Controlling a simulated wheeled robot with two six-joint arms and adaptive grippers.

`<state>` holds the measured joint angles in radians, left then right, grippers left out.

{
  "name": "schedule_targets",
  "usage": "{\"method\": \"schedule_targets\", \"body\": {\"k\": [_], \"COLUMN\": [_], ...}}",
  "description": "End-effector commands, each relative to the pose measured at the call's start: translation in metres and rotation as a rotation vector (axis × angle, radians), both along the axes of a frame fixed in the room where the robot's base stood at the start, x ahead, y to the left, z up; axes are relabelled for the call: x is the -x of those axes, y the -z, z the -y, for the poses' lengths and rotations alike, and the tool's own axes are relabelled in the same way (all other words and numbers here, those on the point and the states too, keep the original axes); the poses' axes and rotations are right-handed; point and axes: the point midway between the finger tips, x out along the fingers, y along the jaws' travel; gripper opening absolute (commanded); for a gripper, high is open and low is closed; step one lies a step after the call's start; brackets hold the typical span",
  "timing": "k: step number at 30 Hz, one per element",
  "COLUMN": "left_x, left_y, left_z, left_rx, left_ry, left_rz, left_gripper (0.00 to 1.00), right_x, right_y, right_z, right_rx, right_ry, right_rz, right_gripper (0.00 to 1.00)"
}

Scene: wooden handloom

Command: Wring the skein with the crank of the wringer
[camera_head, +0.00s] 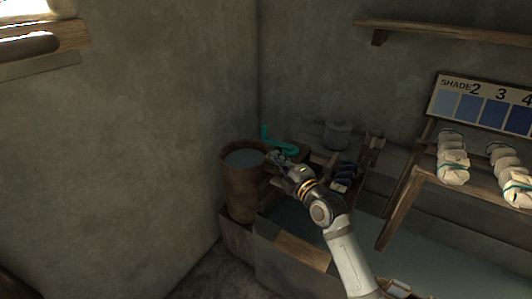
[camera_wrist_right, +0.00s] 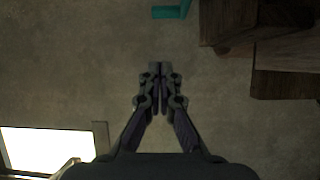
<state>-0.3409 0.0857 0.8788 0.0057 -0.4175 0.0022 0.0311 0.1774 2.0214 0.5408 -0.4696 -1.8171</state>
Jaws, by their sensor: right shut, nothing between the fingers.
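A teal crank (camera_head: 281,146) stands at the wooden wringer in the corner, with an upright arm on its left side. A teal piece, which looks like part of the crank (camera_wrist_right: 172,11), also shows at the top edge of the right wrist view. My right gripper (camera_head: 272,157) is just below the crank in the head view, near the bucket's rim. In the right wrist view its fingers (camera_wrist_right: 160,72) are together with nothing between them, apart from the teal piece. I cannot make out the skein on the wringer. My left gripper is not in view.
A brown bucket (camera_head: 239,199) with liquid stands left of the gripper, close to the wall. A grey pot (camera_head: 337,135) and dark blue skeins (camera_head: 345,174) are to the right. A rack with pale skeins (camera_head: 453,160) and a shade board (camera_head: 483,104) stands further right.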

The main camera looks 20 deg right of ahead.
Motion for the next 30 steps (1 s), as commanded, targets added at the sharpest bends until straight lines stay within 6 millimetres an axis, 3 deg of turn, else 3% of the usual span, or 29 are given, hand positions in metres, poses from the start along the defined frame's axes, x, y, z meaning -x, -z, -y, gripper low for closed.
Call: {"method": "schedule_targets", "body": {"k": [3, 8, 11, 23, 30], "left_x": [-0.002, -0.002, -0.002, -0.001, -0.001], "left_y": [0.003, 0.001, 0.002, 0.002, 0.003], "left_z": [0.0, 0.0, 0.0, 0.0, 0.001], "left_rx": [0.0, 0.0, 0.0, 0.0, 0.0], "left_ry": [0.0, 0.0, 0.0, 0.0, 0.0], "left_rz": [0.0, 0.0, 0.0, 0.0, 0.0], "left_gripper": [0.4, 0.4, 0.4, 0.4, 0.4], "right_x": [0.009, 0.005, -0.008, -0.09, -0.118], "right_y": [0.006, 0.005, 0.004, 0.003, 0.005], "right_z": [0.0, -0.001, -0.004, -0.025, -0.007], "right_rx": [0.066, 0.064, 0.06, 0.057, 0.06], "right_ry": [0.0, 0.001, 0.002, -0.001, 0.0], "right_rz": [-0.017, -0.017, -0.016, -0.016, -0.015], "right_gripper": [0.0, 0.0, 0.0, 0.0, 0.0]}}
